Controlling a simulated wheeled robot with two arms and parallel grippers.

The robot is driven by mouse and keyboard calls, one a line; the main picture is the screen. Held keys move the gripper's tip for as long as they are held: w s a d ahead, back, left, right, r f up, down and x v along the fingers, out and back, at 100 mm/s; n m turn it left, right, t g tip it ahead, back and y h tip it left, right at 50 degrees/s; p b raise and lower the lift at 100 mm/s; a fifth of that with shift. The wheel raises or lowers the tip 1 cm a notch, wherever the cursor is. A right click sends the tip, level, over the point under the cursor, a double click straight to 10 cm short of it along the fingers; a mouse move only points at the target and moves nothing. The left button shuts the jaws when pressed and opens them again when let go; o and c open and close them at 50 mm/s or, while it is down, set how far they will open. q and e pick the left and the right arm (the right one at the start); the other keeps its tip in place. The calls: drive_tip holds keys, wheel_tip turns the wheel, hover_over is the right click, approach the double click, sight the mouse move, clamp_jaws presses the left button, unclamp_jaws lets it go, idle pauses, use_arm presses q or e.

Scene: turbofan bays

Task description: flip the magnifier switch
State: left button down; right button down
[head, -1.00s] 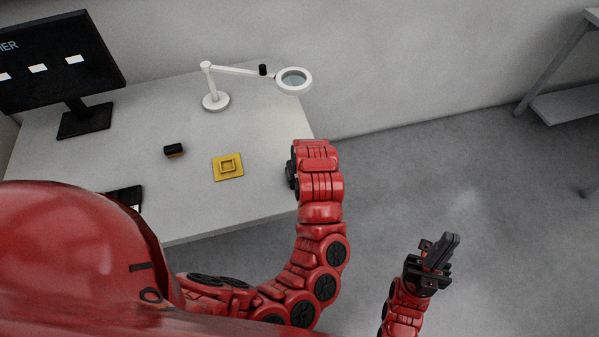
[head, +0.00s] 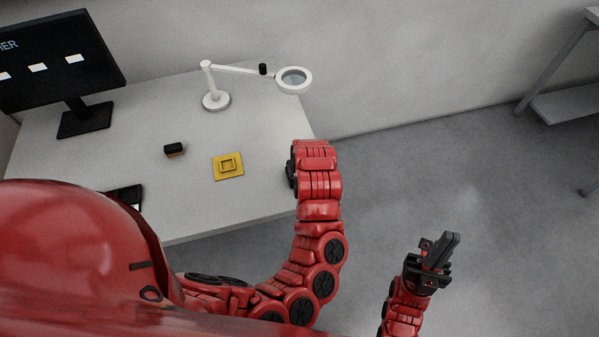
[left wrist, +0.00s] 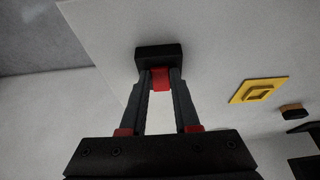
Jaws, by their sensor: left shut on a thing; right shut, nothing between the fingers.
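The magnifier lamp (head: 294,80) stands on the desk in the head view, with a white round base, a white arm and a ring lens. In the left wrist view a black box (left wrist: 158,53) with a red part (left wrist: 161,80), apparently the switch, sits by the desk edge. My left gripper (left wrist: 161,86) is shut on the red part, its fingertips at the box. In the head view my left arm hides the box and most of that gripper. My right gripper (head: 440,255) is shut and empty over the floor, right of the desk.
A yellow square plate (head: 228,167) and a small black and brown block (head: 174,149) lie on the desk (head: 240,120). A monitor (head: 60,62) stands at the left. A grey shelf (head: 565,103) stands far right. The floor between is clear.

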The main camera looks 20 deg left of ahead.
use_arm(q)
drive_tip(key=shift+w+a+g+h+b, duration=0.25)
drive_tip(key=shift+w+g+h+b, duration=0.25)
drive_tip(key=shift+b, duration=0.45)
drive_tip(key=shift+s+a+r+g+p, duration=0.15)
drive_tip(key=shift+r+g+p, duration=0.15)
drive_tip(key=shift+r+g, duration=0.15)
drive_tip(key=shift+r+g+h+p, duration=0.15)
drive_tip(key=shift+g+h+p, duration=0.45)
drive_tip(key=shift+p, duration=0.65)
drive_tip(key=shift+w+f+g+p, duration=0.2)
drive_tip(key=shift+w+g+p, duration=0.05)
drive_tip(key=shift+g+p, duration=0.25)
drive_tip(key=c, duration=0.6)
unclamp_jaws()
drive_tip(key=shift+c, duration=0.2)
